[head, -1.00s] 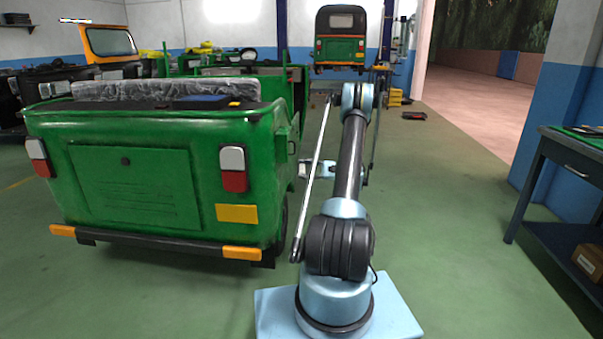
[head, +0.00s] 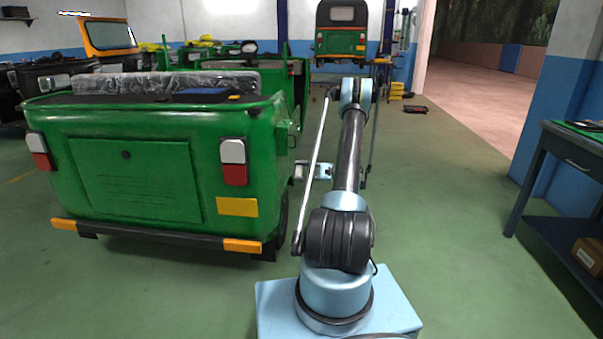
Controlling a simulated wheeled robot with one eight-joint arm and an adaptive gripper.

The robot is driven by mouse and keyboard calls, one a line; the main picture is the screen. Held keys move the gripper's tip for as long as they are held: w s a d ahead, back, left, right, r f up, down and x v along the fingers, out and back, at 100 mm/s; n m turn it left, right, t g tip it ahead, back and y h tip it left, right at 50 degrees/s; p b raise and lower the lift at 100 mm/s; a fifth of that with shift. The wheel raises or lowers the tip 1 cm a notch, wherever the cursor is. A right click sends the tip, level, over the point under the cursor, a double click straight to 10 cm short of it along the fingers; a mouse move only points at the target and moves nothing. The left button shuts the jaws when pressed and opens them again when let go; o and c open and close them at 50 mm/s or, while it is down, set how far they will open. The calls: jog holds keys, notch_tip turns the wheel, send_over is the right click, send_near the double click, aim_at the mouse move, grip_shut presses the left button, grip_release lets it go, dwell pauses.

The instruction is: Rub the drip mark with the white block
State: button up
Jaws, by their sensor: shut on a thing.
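My gripper (head: 306,172) is low beside the right flank of the green rickshaw body (head: 215,130), partly hidden behind a thin rod of my arm. It points left at the green side panel. A small pale block (head: 298,171) is at its tip, and the gripper is shut on it. The block is close to or against the panel; I cannot tell whether it touches. No drip mark can be made out, as the flank is seen at a steep angle.
A dark workbench (head: 565,165) with a cardboard box (head: 588,254) on its shelf stands at the right. Another rickshaw (head: 341,30) is raised at the back. Yellow crates (head: 396,90) stand near the doorway. The green floor between the rickshaw and workbench is mostly clear.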

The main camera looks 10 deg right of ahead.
aim_at(280, 161)
jog(key=shift+x, duration=2.7)
jog(key=shift+x, duration=1)
jog(key=shift+w+d, duration=0.25)
jog(key=shift+w, duration=0.4)
jog(key=shift+w+d, duration=0.25)
jog(key=shift+w, duration=0.35)
jog(key=shift+w+d, duration=0.2)
jog(key=shift+w, duration=0.45)
jog(key=shift+a+r, duration=0.15)
jog(key=shift+r, duration=0.55)
jog(key=shift+s+a, duration=0.2)
jog(key=shift+s, duration=0.45)
jog(key=shift+s+a, duration=0.2)
jog(key=shift+s, duration=0.4)
jog(key=shift+s+a, duration=0.25)
jog(key=shift+s, duration=0.4)
jog(key=shift+d+r, duration=0.15)
jog(key=shift+r, duration=0.6)
jog(key=shift+w+d, duration=0.25)
jog(key=shift+w, duration=0.75)
jog(key=shift+w+d, duration=0.2)
jog(key=shift+w, duration=0.75)
